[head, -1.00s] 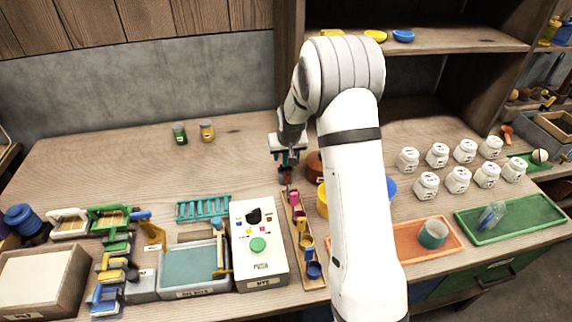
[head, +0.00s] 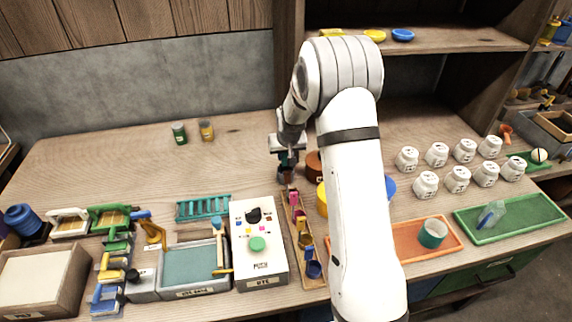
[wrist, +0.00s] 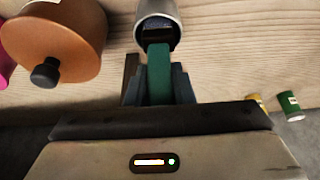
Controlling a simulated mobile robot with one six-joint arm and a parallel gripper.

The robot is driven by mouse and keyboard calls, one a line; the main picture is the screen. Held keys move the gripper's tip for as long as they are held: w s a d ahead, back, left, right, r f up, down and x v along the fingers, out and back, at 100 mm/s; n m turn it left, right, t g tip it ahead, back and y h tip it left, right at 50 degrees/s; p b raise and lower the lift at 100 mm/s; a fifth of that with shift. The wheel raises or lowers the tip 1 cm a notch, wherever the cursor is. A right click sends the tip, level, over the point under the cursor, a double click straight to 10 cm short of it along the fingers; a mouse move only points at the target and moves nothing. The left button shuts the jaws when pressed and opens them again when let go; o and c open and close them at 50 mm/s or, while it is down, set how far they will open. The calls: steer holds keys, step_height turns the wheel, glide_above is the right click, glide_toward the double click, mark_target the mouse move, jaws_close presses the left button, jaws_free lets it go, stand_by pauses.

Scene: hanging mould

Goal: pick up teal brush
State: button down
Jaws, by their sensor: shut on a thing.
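The teal brush (wrist: 158,72) is between my gripper's fingers (wrist: 159,88) in the wrist view, its teal handle pointing away from the palm. The handle's far end meets a grey round part with a dark inside; I cannot tell whether this is the brush's own collar or a separate holder. In the head view my gripper (head: 287,163) is low over the table, left of my white arm, with a bit of teal showing below it. The brush's lower end is hard to make out there.
A brown pot with a dark knob (wrist: 62,40) stands close beside the gripper. A wooden rack of coloured scoops (head: 293,215) lies in front. Green and yellow jars (head: 179,133) stand at the back left, with bare table between. White jars (head: 437,154) stand to the right.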

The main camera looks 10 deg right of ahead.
step_height(320, 180, up, 10)
steer(key=shift+r+b, duration=0.1)
steer(key=shift+b, duration=0.7)
stand_by(0.7)
